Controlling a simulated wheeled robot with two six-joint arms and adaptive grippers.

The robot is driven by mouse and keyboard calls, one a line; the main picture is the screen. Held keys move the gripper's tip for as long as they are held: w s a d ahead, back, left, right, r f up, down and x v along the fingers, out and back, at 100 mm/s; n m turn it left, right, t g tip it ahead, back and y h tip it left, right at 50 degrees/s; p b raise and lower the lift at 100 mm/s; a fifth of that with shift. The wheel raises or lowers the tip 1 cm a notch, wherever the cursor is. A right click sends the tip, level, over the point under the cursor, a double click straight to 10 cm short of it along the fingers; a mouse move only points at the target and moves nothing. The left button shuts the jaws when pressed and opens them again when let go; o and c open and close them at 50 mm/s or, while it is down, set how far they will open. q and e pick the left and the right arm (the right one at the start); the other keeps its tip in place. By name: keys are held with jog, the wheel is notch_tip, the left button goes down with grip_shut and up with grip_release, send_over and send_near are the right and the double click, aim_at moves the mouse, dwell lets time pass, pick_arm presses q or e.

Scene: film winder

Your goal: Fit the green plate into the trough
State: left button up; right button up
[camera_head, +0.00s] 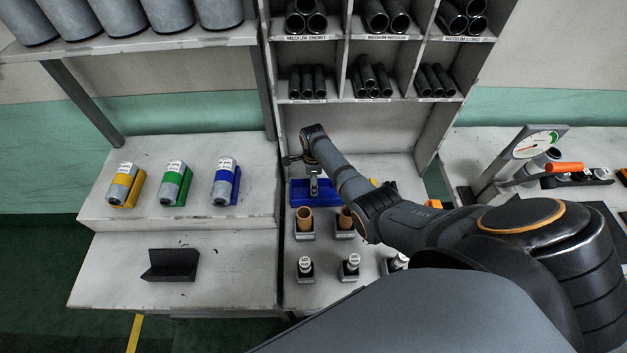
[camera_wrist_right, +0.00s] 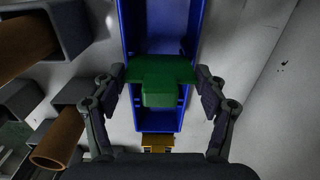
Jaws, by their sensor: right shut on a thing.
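The blue trough (camera_head: 328,192) lies on the middle bench at the foot of the rack; its walls and inside show in the right wrist view (camera_wrist_right: 160,22). My right gripper (camera_head: 314,190) reaches over it from the right. In the right wrist view my right gripper (camera_wrist_right: 161,90) is shut on the green plate (camera_wrist_right: 160,78), with one finger at each side edge. The plate lies across the trough's width; whether it touches the trough or hovers above it I cannot tell. In the head view the gripper hides the plate. My left gripper is not in view.
Brown tubes (camera_head: 304,219) stand in grey holders just in front of the trough, close to my right arm. A small yellow piece (camera_wrist_right: 157,142) sits at the trough's end. Three labelled rolls (camera_head: 174,182) stand on the left shelf, with a black angled block (camera_head: 172,265) below.

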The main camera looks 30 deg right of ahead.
jog(key=shift+f+b, duration=1.1)
jog(key=shift+f, duration=0.35)
dwell(0.5)
jog(key=o, duration=1.2)
jog(key=shift+r, duration=0.1)
notch_tip(320, 180, up, 12)
jog(key=shift+f, duration=0.1)
